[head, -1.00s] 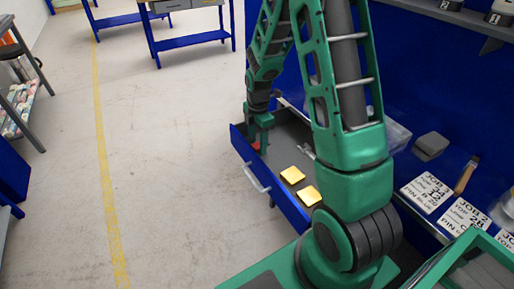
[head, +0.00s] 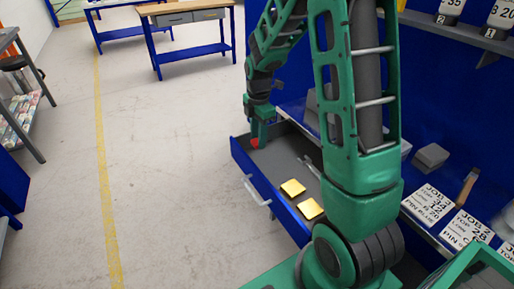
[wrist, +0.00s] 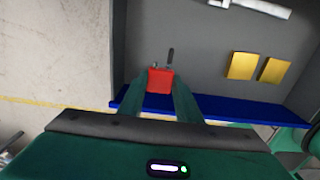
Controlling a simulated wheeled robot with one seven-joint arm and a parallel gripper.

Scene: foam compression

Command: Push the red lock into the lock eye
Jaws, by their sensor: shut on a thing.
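The red lock (wrist: 160,80) is a small red block between my fingertips in the wrist view. It also shows in the head view (head: 255,142), low at the far left end of the open drawer (head: 239,156). My gripper (wrist: 160,84) is shut on it and points down into the drawer. A thin dark grey upright piece (wrist: 170,55) stands just beyond the lock; I cannot tell whether it belongs to the lock or the drawer. I cannot make out the lock eye for certain.
Two yellow blocks (head: 292,187) (head: 311,208) lie in the drawer, with a light metal tool (wrist: 252,7). The drawer's blue front with its handle (head: 256,189) faces open floor. Job cards (head: 428,203) and a grey block (head: 431,156) lie on the bench.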

